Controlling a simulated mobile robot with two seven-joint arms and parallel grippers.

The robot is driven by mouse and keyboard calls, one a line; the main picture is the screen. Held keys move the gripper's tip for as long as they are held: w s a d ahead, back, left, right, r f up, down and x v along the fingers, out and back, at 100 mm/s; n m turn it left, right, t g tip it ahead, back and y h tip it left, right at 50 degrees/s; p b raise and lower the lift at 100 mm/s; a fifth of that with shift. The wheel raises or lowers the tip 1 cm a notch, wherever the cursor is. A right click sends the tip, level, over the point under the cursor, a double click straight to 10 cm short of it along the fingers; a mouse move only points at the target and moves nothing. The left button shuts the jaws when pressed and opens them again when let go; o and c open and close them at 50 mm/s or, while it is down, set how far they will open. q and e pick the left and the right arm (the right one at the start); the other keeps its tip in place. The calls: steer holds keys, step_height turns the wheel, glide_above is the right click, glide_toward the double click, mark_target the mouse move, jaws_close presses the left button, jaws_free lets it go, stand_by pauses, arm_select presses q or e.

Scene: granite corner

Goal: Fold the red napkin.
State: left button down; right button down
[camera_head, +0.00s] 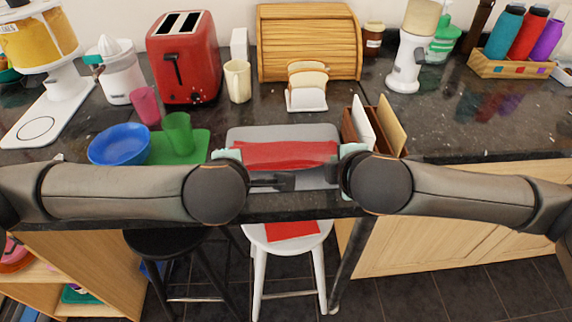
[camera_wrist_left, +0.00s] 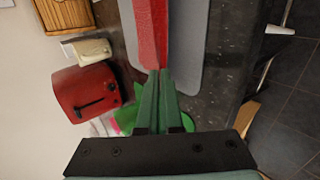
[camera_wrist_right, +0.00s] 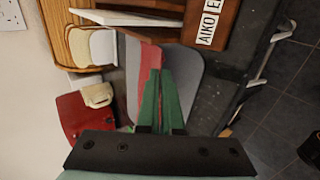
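The red napkin (camera_head: 285,155) is on a grey mat (camera_head: 285,132) near the counter's front edge. It shows two tones of red, with a crease along its length. My left gripper (camera_head: 236,155) is at its left end; in the left wrist view its green fingers (camera_wrist_left: 158,74) are closed together where the napkin (camera_wrist_left: 150,35) narrows to them. My right gripper (camera_head: 345,152) is at its right end; in the right wrist view its fingers (camera_wrist_right: 160,74) are closed together at the napkin's (camera_wrist_right: 149,60) near side. The pinched cloth itself is mostly hidden between the fingers.
A green board (camera_head: 195,150) with a blue bowl (camera_head: 118,145) and green cup (camera_head: 178,132) is left of the mat. A holder with upright boards (camera_head: 392,125) is close on the right. A toaster (camera_head: 186,60) and bread box (camera_head: 308,35) stand behind. A red piece (camera_head: 291,231) lies on the white stool below.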

arm_select(q)
steer(key=shift+s+f+t, duration=0.4)
steer(key=shift+t, duration=0.1)
arm_select(e)
steer(key=shift+s+f+t, duration=0.4)
steer(key=shift+f+t, duration=0.05)
steer(key=shift+t, duration=0.05)
arm_select(q)
steer(key=c, duration=1.6)
jaws_free()
arm_select(e)
steer(key=c, duration=1.5)
jaws_free()
steer(key=shift+c, duration=0.2)
